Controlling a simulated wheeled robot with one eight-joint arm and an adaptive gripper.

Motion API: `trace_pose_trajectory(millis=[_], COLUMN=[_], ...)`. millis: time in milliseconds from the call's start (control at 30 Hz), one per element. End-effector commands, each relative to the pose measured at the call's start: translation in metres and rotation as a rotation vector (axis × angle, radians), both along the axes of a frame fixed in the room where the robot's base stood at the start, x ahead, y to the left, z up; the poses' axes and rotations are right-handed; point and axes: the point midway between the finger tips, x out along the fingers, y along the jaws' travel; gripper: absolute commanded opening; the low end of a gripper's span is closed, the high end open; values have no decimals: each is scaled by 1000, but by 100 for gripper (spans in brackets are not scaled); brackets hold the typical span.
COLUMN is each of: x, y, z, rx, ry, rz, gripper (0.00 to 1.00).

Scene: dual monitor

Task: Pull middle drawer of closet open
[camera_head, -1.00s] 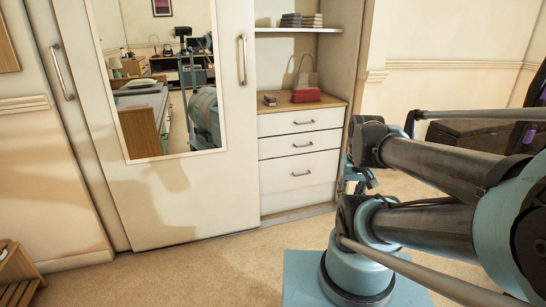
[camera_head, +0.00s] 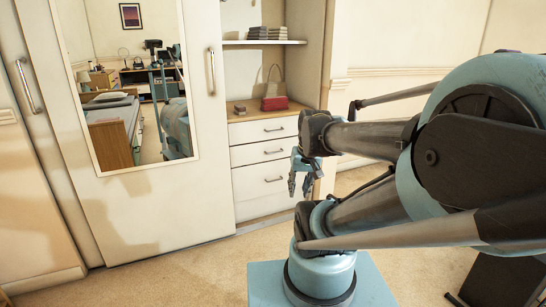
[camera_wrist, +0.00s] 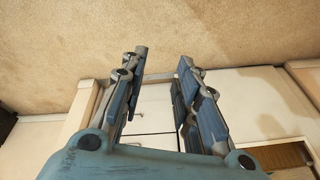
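The closet's white drawer stack stands mid-picture in the head view. Its middle drawer (camera_head: 248,154) is shut, with a dark bar handle (camera_head: 273,152). The top drawer (camera_head: 248,132) and bottom drawer (camera_head: 250,184) are also shut. My gripper (camera_head: 299,192) hangs just right of the drawers in that picture, fingers pointing down, touching no handle. In the wrist view, my gripper (camera_wrist: 162,57) is open and empty, its two fingers well apart. White drawer fronts (camera_wrist: 155,122) show between the fingers there, partly hidden by them. I cannot tell which drawer each is.
A red handbag (camera_head: 274,103) stands on the wooden top above the drawers. A tall mirrored door (camera_head: 150,205) is left of them. Carpet (camera_head: 205,272) lies open in front. My arm fills the right side of the head view.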

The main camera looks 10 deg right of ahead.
Motion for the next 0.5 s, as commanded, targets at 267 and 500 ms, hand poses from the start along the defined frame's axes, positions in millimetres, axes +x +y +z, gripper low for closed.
trace_pose_trajectory(millis=[267,500], x=[85,161], y=[19,31], z=[31,48], rx=[123,231], ry=[-83,-150], rz=[-65,-127], gripper=[29,29])
